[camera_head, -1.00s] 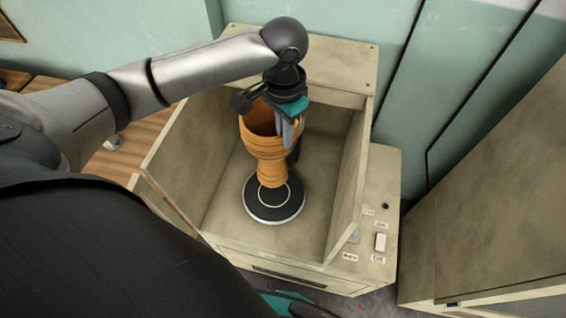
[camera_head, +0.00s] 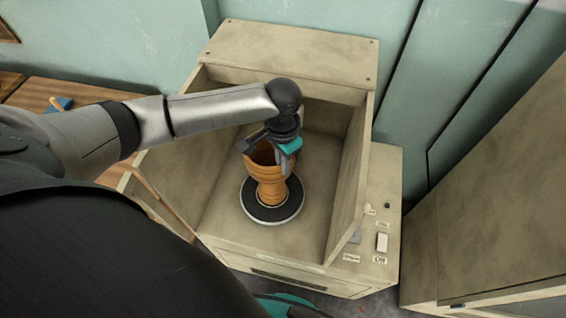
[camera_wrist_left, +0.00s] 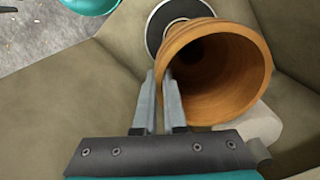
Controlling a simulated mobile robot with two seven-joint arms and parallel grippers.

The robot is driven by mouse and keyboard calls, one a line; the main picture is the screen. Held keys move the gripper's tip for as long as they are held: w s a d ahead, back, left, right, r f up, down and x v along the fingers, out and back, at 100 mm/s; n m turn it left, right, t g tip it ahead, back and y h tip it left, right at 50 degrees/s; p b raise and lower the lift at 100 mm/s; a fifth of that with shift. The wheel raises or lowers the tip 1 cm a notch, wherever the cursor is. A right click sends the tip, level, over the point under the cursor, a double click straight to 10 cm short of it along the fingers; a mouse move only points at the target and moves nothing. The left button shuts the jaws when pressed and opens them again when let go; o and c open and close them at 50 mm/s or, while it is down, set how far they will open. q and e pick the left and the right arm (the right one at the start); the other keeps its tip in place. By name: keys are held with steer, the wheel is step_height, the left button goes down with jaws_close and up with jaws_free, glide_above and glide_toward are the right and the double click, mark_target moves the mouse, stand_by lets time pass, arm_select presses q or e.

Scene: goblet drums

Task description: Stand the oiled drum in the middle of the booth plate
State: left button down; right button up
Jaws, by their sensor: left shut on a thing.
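The oiled drum (camera_head: 268,181) is an orange-brown goblet drum, upright, wide mouth up. Its foot is over the middle of the round black booth plate (camera_head: 292,208), which has a pale ring; I cannot tell whether the foot touches it. My left gripper (camera_head: 287,160) is shut on the drum's rim at the right side of the mouth. In the left wrist view the drum (camera_wrist_left: 250,62) shows its open mouth, with one finger inside and one outside the wall of the rim (camera_wrist_left: 160,95). The plate (camera_wrist_left: 154,35) shows behind it. My right gripper is not in view.
The beige booth (camera_head: 225,215) encloses the plate, with walls at both sides and the back. A panel with a white switch (camera_head: 382,242) is at its right. A wooden surface (camera_head: 75,92) lies at the left, and a beige cabinet (camera_head: 500,200) stands at the right.

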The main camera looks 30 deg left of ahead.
arm_select(q)
steer(key=c, duration=1.4)
jaws_free()
steer(key=shift+f, duration=0.1)
steer(key=shift+c, duration=0.2)
steer(key=o, duration=0.4)
steer(key=shift+o, duration=0.2)
step_height(320, 180, up, 12)
steer(key=p, duration=0.2)
steer(key=shift+r, duration=0.2)
steer(key=shift+a, duration=0.1)
